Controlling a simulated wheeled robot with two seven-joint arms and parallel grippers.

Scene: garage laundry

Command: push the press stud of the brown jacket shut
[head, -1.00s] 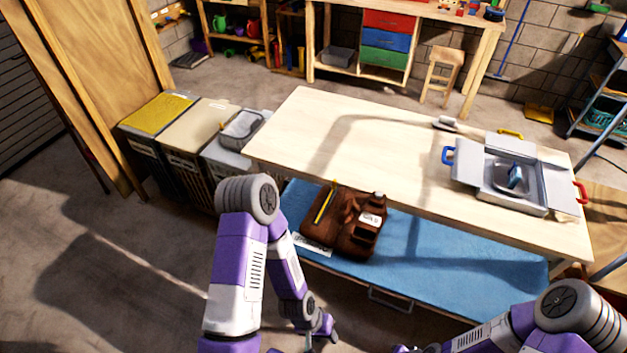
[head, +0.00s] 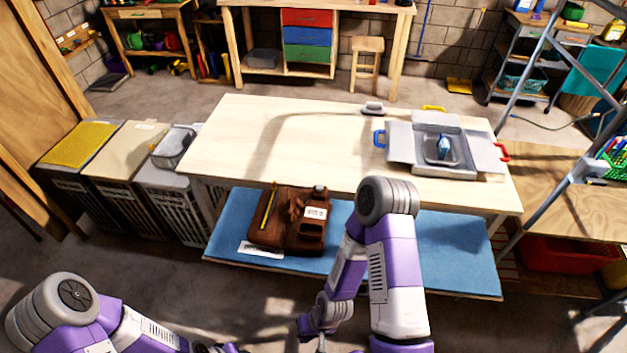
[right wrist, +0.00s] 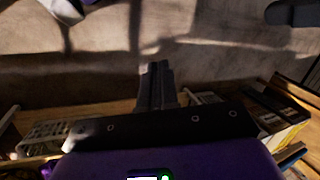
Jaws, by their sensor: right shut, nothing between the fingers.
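The brown jacket (head: 283,238) lies folded on a blue surface (head: 345,262) low at the near side of the pale table. A yellow strip and a white label show on it. I cannot make out its press stud. My right gripper (head: 318,343) points down at the bottom edge of the head view, nearer to me than the jacket and apart from it. In the right wrist view its fingers (right wrist: 157,84) are together and empty, with floor beyond. My left gripper (head: 228,348) is mostly cut off by the bottom edge.
The pale table (head: 290,135) stands behind the jacket. A grey open case (head: 400,145) and a small grey thing (head: 373,107) are on it. Bins (head: 112,165) stand to the left. A ladder (head: 560,85) and a wooden bench (head: 560,170) are at the right. Floor is clear in front.

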